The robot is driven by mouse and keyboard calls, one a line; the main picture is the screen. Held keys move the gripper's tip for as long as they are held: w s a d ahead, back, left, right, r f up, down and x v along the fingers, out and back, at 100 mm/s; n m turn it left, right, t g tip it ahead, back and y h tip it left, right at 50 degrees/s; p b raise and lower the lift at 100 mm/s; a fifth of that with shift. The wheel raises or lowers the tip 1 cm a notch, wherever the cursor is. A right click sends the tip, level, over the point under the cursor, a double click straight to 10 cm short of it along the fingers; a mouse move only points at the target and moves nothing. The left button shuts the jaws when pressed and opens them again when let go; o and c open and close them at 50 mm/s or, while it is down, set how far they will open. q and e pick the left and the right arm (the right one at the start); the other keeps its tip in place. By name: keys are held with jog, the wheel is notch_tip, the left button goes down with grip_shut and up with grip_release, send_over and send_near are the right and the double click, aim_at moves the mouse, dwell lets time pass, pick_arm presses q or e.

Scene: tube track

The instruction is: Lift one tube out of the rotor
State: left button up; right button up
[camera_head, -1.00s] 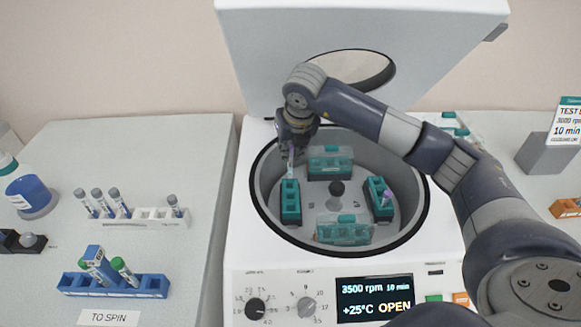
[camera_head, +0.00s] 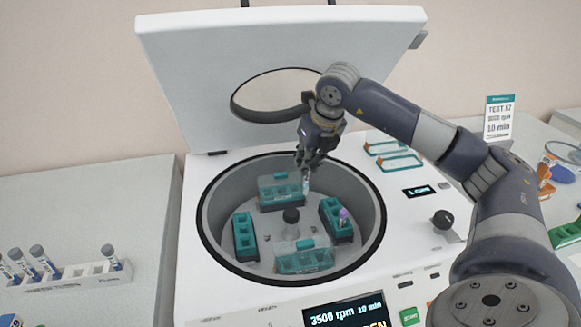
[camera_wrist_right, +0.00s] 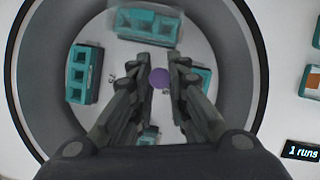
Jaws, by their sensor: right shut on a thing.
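My right gripper (camera_head: 309,160) is shut on a tube (camera_head: 306,183), which hangs upright below the fingers, above the rotor bowl. A purple cap (camera_wrist_right: 160,78) shows between my fingers in the right wrist view. The fingers hide the tube's upper part in the head view. The left bucket (camera_head: 244,238) shows empty slots. The rear bucket (camera_head: 280,190) and the front bucket (camera_head: 303,258) have clear covers. My left gripper is out of view.
The centrifuge lid (camera_head: 200,80) stands open behind the bowl. Clear bucket lids (camera_head: 398,162) lie on the housing at right. A white rack (camera_head: 75,277) with several tubes is at left.

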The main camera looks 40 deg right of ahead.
jog(key=shift+s+d, duration=0.15)
jog(key=shift+d, duration=0.15)
notch_tip(320, 180, up, 4)
jog(key=p, duration=0.3)
dwell(0.4)
